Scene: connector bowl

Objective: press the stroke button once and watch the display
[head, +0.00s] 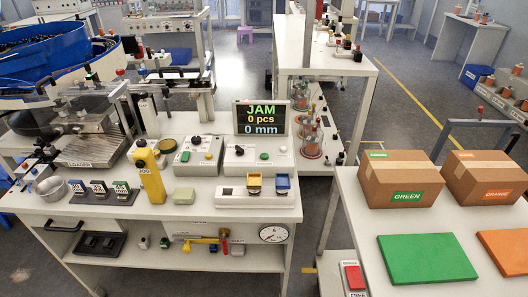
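The display (262,118) stands at the back right of the white workbench and reads "JAM", "0 pcs" and "0 mm". I cannot tell which control is the stroke button, as most small labels are unreadable. Neither of my grippers is in view.
A white block with yellow and blue parts (258,201) lies at the bench (225,216) front. Small labelled units and a metal bowl (52,188) stand left. At right, a table (367,224) carries cardboard boxes marked "GREEN" (401,178) and "ORANGE" (486,177), with coloured mats.

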